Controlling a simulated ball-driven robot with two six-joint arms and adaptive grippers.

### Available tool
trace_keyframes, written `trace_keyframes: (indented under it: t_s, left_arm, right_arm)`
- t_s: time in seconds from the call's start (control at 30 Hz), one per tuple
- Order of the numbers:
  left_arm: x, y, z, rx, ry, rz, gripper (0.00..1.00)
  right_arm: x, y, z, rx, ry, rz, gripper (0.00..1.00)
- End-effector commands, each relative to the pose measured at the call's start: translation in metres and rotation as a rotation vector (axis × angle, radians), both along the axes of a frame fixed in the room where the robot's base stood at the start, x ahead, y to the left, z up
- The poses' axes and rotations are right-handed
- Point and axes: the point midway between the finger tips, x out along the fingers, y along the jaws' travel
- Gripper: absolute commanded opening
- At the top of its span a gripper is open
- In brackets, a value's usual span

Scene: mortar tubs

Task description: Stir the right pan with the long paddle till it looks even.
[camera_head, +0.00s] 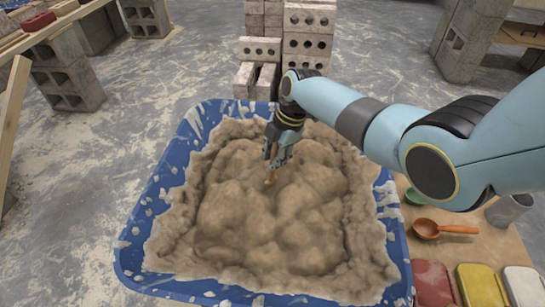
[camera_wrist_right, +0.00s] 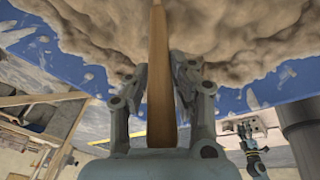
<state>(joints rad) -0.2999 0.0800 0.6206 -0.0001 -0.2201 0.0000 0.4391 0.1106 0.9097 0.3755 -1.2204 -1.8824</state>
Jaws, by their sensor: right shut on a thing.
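A blue tub (camera_head: 172,170) fills the middle of the head view, heaped with lumpy tan mortar (camera_head: 240,205). It is the only pan in view. My right gripper (camera_head: 277,157) is over the far middle of the mortar, shut on a wooden paddle. Only a short piece of the paddle (camera_head: 270,179) shows below the fingers in the head view, and its lower end is hidden at the mortar. In the right wrist view the paddle (camera_wrist_right: 158,70) stands between the two fingers and runs up against the mortar (camera_wrist_right: 230,35). My left gripper is not in the head view.
Grey blocks (camera_head: 307,40) are stacked just behind the tub. On a board at the right lie an orange scoop (camera_head: 427,229), a green bowl (camera_head: 415,196), a grey cylinder (camera_head: 508,209), and red (camera_head: 433,284), yellow (camera_head: 480,286) and white (camera_head: 523,286) items.

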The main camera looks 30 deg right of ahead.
Motion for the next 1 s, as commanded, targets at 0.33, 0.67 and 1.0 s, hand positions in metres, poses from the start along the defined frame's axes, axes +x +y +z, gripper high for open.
trace_keyframes:
  t_s: [0.33,0.67,1.0]
  left_arm:
    - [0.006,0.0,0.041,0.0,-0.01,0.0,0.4]
    - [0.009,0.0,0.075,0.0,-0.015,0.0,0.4]
    - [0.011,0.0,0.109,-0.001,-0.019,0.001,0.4]
  right_arm:
    - [0.001,0.0,0.045,0.0,-0.003,0.0,0.0]
    - [0.001,0.0,0.081,0.0,-0.002,0.001,0.0]
    - [0.001,0.0,0.117,-0.001,-0.002,-0.001,0.0]
